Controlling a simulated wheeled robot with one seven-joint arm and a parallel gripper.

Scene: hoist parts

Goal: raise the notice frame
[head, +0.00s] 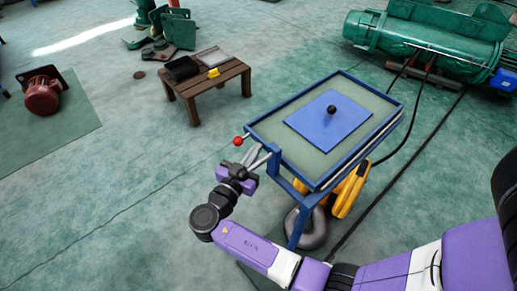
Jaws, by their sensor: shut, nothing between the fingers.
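I cannot tell for sure which thing is the notice frame. A blue square panel (312,126) with a black round knob (332,110) lies flat on the blue-rimmed cart top (258,134). A pale grey flat frame (212,56) lies on the low wooden table (206,84) farther back. My gripper (253,156) is shut and empty, beside the left corner of the cart. It is close to a lever with a red ball (238,141); whether they touch is unclear. It is apart from the blue panel and from the grey frame.
The wooden table also bears a black tray (182,69) and a yellow piece (214,73). A green motor-like machine (425,40) stands at the back right with cables on the floor. A dark red part (42,96) lies on a mat at left. The floor at lower left is clear.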

